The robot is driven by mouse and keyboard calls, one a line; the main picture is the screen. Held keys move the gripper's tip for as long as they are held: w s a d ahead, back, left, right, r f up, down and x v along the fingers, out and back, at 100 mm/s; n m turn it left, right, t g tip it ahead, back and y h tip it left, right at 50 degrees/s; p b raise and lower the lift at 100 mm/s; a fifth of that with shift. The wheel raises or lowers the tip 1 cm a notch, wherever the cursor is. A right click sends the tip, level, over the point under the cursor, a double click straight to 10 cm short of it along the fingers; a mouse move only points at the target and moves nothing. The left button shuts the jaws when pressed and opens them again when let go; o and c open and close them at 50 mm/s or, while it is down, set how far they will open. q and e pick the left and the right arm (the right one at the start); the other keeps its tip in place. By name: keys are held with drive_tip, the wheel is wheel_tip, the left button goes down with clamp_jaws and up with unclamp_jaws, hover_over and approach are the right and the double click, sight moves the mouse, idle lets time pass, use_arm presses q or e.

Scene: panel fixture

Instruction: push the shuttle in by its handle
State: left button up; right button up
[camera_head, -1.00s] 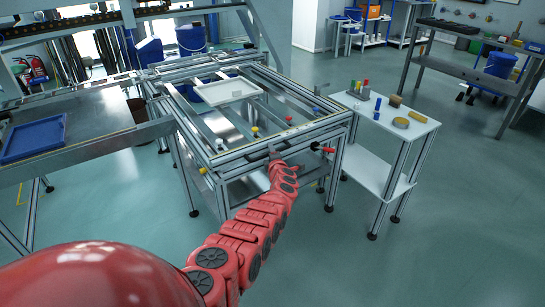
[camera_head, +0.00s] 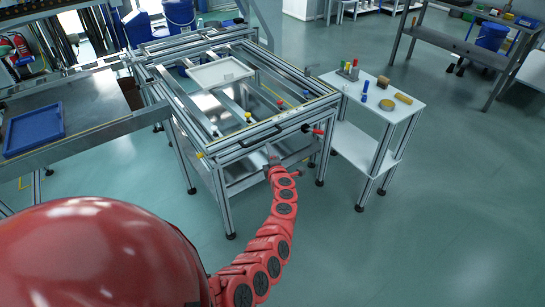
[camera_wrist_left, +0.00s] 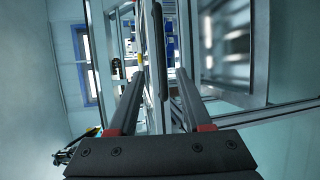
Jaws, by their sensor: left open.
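The black handle (camera_head: 262,137) is a bar along the front rail of the metal frame (camera_head: 222,153). In the left wrist view the handle (camera_wrist_left: 160,50) runs upright in the picture, between the two finger lines. My left gripper (camera_head: 272,161) is just below and in front of the handle in the head view. Its fingers (camera_wrist_left: 158,76) are apart, and I cannot tell whether either touches the handle. A white tray (camera_head: 220,73), possibly part of the shuttle, lies on the rails towards the back of the frame. My right gripper is not in view.
A red knob (camera_head: 318,131) and a yellow knob (camera_head: 200,155) sit on the front of the frame. A white side table (camera_head: 395,108) with small coloured parts stands at the right. A bench with a blue tray (camera_head: 34,130) is at the left. Floor in front is open.

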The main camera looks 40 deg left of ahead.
use_arm(q)
drive_tip(key=p+v, duration=0.1)
drive_tip(key=v, duration=0.4)
idle(0.5)
